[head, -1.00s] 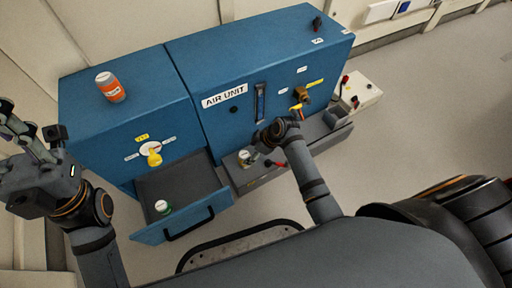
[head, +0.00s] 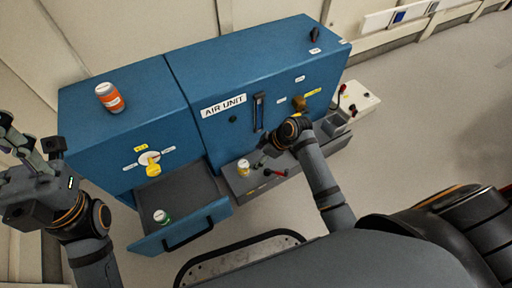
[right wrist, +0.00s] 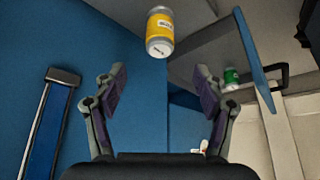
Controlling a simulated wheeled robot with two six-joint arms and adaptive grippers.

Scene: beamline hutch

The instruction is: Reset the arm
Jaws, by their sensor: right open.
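My right gripper (right wrist: 158,95) is open in the right wrist view, with nothing between its fingers. In the head view its arm reaches over the grey ledge at the front of the blue air unit (head: 215,133); the dark wrist hides part of the unit's front. A can with a yellow label (head: 243,167) stands on the ledge left of this gripper; the can (right wrist: 160,32) also shows beyond the fingertips in the right wrist view, apart from them. My left gripper (head: 14,138) is raised at the far left, with its fingertips partly cut off by the picture edge.
An open drawer (head: 212,208) holds a green-and-white can (head: 161,217). A yellow knob (head: 152,167) and a brass valve (head: 300,103) stick out of the front. A red-handled lever (head: 277,173) is near my right gripper.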

